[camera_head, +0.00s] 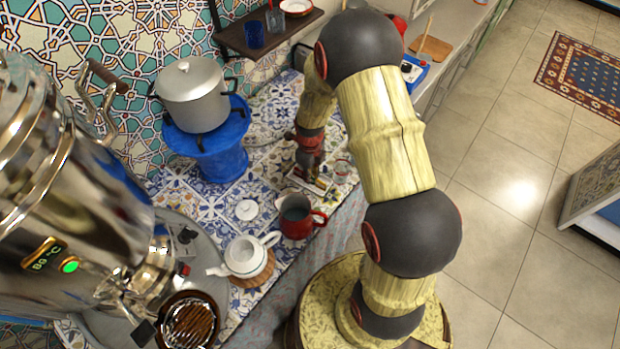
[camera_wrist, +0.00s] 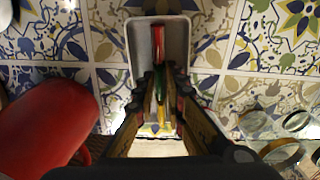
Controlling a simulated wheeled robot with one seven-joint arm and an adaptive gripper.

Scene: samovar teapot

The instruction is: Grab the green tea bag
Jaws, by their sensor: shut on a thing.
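The green tea bag (camera_wrist: 160,84) shows in the wrist view between the fingertips of my gripper (camera_wrist: 160,88). The gripper is shut on it, and the fingers hide its sides. A red tea bag (camera_wrist: 158,42) lies just beyond, and a yellow one (camera_wrist: 161,112) shows nearer the camera. They are in line in a small pale rectangular tray (camera_wrist: 181,42). I cannot tell whether the green bag is lifted clear of the tray. In the head view my gripper (camera_head: 309,168) points down at the tiled counter, and the bags are too small to tell apart.
A red jug (camera_head: 297,218) stands close to the gripper and fills the left of the wrist view (camera_wrist: 48,125). Small glasses (camera_wrist: 254,123) stand at the right. A white teapot (camera_head: 245,256), a pot (camera_head: 194,95) on a blue stand (camera_head: 215,155) and a samovar (camera_head: 70,200) stand farther left.

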